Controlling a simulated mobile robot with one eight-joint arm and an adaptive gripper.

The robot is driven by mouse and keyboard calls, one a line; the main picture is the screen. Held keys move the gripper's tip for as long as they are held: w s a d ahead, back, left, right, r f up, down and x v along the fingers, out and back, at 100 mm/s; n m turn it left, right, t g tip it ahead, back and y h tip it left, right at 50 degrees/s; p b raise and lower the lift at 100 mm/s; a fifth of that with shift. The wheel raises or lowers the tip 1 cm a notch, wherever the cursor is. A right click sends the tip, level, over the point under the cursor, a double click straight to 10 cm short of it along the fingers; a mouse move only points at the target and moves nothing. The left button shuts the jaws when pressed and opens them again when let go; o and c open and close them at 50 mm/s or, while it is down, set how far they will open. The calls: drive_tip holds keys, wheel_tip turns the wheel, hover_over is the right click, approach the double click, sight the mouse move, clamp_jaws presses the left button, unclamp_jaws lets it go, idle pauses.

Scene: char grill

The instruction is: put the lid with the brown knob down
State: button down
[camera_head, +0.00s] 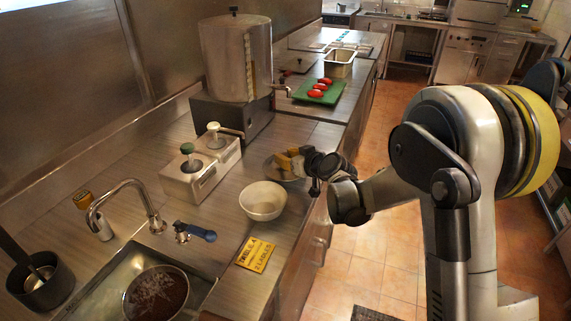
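I cannot make out a lid with a brown knob for certain. The tall steel urn (236,55) at the back has a lid with a small dark knob (234,10). My gripper (312,168) is dark and small in the view, low at the counter's right edge.
Pump dispensers (200,172), a tap (130,188), a sink with a round brown-filled pan (156,294) and a dark pot (42,287) are left. A green board (319,92) holds red items. Floor is right.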

drive_tip(key=shift+f, duration=0.85)
drive_tip(key=shift+f, duration=0.15)
drive_tip(key=c, duration=1.2)
unclamp_jaws()
